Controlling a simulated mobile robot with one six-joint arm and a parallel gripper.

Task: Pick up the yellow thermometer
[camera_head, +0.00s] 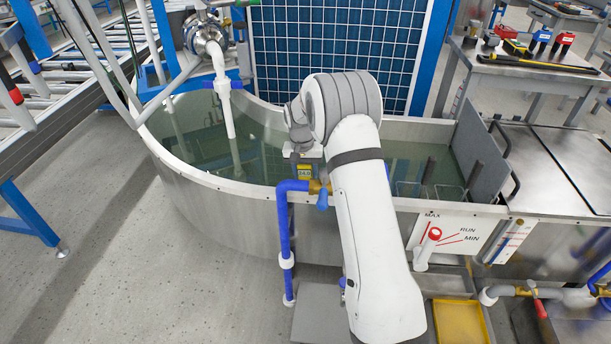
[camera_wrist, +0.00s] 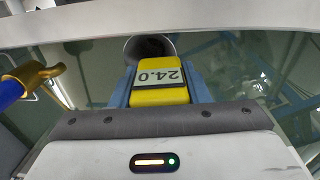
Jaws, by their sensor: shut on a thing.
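The yellow thermometer (camera_wrist: 160,88) shows in the wrist view between the two blue-grey fingers of my gripper (camera_wrist: 160,84). Its white display reads 24.0, upside down in this view. The lower part of the thermometer is hidden. A dark round opening (camera_wrist: 150,47) shows just beyond it in the wrist view.
The curved metal tank (camera_head: 215,212) holds greenish water. A brass fitting on a blue pipe (camera_head: 284,235) stands close by the gripper. A MAX/RUN/MIN level plate (camera_head: 455,238) is to the right. A tool bench (camera_head: 525,75) stands at the back right. Open floor lies left.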

